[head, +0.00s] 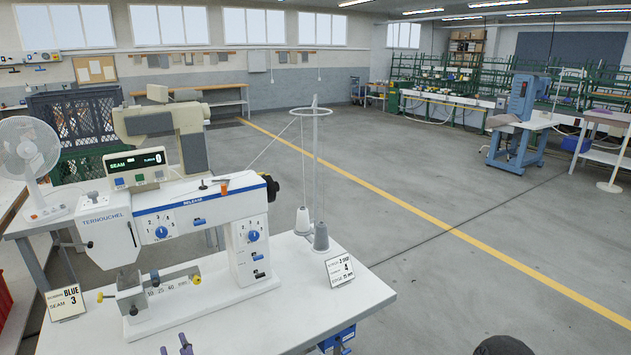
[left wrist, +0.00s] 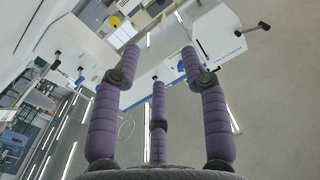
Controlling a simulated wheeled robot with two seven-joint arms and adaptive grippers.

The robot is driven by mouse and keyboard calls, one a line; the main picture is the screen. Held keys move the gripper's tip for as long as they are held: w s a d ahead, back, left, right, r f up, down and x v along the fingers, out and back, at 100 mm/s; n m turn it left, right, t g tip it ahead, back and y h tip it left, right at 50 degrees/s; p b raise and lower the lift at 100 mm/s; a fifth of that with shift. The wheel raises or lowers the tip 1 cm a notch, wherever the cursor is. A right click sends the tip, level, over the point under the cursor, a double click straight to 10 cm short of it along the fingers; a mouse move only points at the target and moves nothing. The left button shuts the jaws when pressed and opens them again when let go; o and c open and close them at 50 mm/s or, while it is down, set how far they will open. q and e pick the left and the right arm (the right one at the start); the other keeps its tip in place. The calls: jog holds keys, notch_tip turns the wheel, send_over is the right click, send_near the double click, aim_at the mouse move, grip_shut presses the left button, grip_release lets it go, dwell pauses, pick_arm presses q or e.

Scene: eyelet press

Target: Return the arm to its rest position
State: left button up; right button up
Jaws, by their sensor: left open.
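My left gripper (head: 175,348) shows only as purple fingertips at the bottom edge of the head view, in front of the white sewing machine (head: 108,225). In the left wrist view its three purple padded fingers (left wrist: 160,70) are spread apart with nothing between them. The gripper is open and empty. Most of my left arm is outside the head view. The machine stands on a white table (head: 345,300), and it also shows beyond the fingertips in the left wrist view (left wrist: 222,38).
A card reading BLUE and SEAM 3 (head: 65,303) stands at the table's left. Another card (head: 340,269) stands at the right, near two thread cones (head: 320,238) and a thread stand (head: 315,150). A fan (head: 30,150) stands at left.

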pick_arm(q)
jog(key=s+d+f+m+g+h, duration=0.1)
jog(key=d+f+g+h, duration=0.2)
jog(key=f, duration=0.4)
jog(key=s+d+f+m+h, duration=0.1)
jog(key=d+f+h, duration=0.2)
jog(key=d+f, duration=0.35)
jog(key=s+d+f+g+h, duration=0.2)
jog(key=d+f+h, duration=0.15)
jog(key=f, duration=0.45)
jog(key=s+d+f+g+h, duration=0.2)
jog(key=s+d+f+g, duration=0.2)
jog(key=s, duration=0.6)
jog(key=s+d+f+g+h, duration=0.3)
jog(key=s+d+f+g, duration=0.2)
jog(key=s+f, duration=0.3)
jog(key=shift+s+d+f+m, duration=0.4)
jog(key=shift+s+d, duration=0.1)
jog(key=shift+s, duration=0.5)
